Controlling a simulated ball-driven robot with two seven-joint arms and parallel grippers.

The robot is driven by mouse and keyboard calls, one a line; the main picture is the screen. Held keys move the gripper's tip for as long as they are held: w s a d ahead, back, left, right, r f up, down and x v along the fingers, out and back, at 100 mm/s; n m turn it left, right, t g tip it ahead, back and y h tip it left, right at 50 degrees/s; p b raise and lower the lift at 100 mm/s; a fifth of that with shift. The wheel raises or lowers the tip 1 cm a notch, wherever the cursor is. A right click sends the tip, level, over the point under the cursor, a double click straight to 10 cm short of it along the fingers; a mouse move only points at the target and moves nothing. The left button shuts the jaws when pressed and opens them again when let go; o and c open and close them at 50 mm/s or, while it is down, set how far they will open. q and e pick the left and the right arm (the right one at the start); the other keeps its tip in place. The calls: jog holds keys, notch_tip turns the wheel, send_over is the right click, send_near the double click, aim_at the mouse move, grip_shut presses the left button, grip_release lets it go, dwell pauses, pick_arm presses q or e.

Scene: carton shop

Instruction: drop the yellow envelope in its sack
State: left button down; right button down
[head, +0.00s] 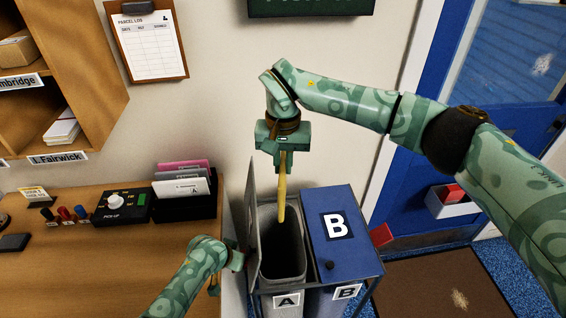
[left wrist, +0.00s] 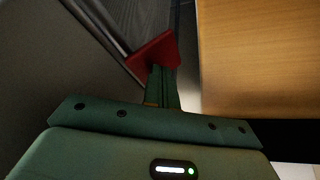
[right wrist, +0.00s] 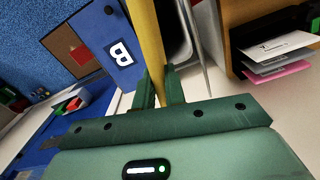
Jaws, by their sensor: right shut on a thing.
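The yellow envelope (head: 282,190) hangs edge-on and upright from my right gripper (head: 283,162), which is shut on it. Its lower end is over the open mouth of bin A (head: 283,245), with a grey sack inside. The envelope also shows between the fingers in the right wrist view (right wrist: 147,40). Bin A's grey lid (head: 252,222) stands raised on the left. Bin B (head: 330,205), with a blue lid down, stands to its right. My left gripper (head: 238,262) is beside bin A's left side. In the left wrist view its fingers look together, against a red tab (left wrist: 155,58).
A wooden counter (head: 90,265) with a card holder (head: 186,195) and a control box (head: 122,206) is at the left. A red tab (head: 381,235) sticks out from bin B's right side. A blue door (head: 500,130) and brown mat (head: 430,285) are at the right.

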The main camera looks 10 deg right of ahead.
jog(key=shift+s+f, duration=0.1)
jog(key=shift+s, duration=0.2)
jog(key=shift+w+a+f, duration=0.1)
jog(key=shift+w, duration=0.1)
dwell(1.6)
jog(key=shift+f, duration=0.1)
notch_tip(320, 180, down, 12)
jog(key=shift+w, duration=0.25)
dwell(1.1)
jog(key=c, duration=1.4)
grip_release()
